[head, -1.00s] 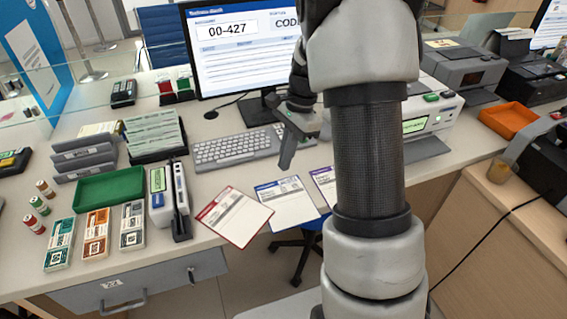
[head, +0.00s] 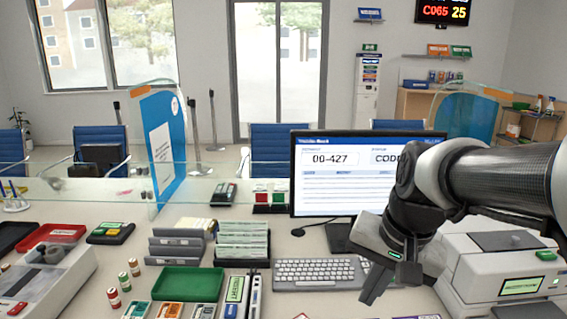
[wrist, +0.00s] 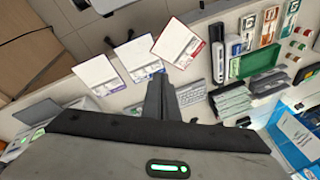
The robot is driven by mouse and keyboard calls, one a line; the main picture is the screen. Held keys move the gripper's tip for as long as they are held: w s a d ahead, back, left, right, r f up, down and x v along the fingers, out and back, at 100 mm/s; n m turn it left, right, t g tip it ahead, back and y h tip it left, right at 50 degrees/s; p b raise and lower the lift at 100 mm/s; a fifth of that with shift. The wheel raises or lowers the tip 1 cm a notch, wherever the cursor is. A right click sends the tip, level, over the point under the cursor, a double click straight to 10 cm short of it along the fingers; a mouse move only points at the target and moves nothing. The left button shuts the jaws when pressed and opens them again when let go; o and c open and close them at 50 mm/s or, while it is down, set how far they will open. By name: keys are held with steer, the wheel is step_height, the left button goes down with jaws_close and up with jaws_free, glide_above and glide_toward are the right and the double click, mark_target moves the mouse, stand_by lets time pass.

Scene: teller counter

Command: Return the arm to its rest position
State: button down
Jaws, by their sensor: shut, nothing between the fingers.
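My gripper (head: 373,290) hangs in front of the monitor at the right of the head view, fingers pointing down and together. It is empty. In the wrist view its shut fingers (wrist: 159,92) stand above the counter, near the keyboard and several paper forms. My arm reaches in from the right edge of the head view and hides the monitor's lower right corner.
The monitor (head: 345,185) and keyboard (head: 312,272) are close to the gripper. A white machine (head: 505,280) stands at the right. A green tray (head: 188,281), grey racks (head: 178,247) and a red tray (head: 52,236) are at the left. A glass screen runs behind.

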steer(key=s+r+n+t+h+p, duration=0.1)
steer(key=s+r+n+t, duration=0.25)
steer(key=s+n, duration=0.35)
step_height(320, 180, up, 14)
steer(key=s+m+p, duration=0.1)
steer(key=p, duration=1.4)
steer(key=shift+a+r+g, duration=0.25)
steer(key=shift+a+g, duration=0.2)
